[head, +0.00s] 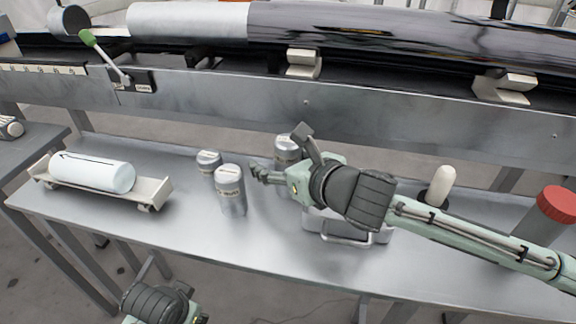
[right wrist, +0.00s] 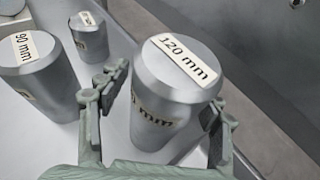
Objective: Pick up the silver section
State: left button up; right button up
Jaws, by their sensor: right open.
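Three silver cylinders with labels stand upright on the grey table (head: 130,222). The silver section labelled 120 mm (right wrist: 160,95) stands between the spread fingers of my right gripper (right wrist: 160,108) in the right wrist view. In the head view this cylinder (head: 287,146) is partly hidden by my right gripper (head: 280,152). The gripper is open, and its fingers do not appear closed on it. The cylinder labelled 90 mm (right wrist: 32,68) is left of the gripper; it also shows in the head view (head: 231,190). A smaller silver cylinder (head: 208,162) stands behind it. My left gripper's fingers do not show.
A white cylinder (head: 90,172) lies on a small wheeled cradle at the left. A metal handle (head: 345,238) lies under my right arm. A white rounded peg (head: 441,183) and a red-capped container (head: 556,210) stand at the right. A long metal rail (head: 240,100) runs behind the table.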

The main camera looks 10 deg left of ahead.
jog(key=shift+c, duration=0.4)
grip_shut()
jog(key=shift+r, duration=0.1)
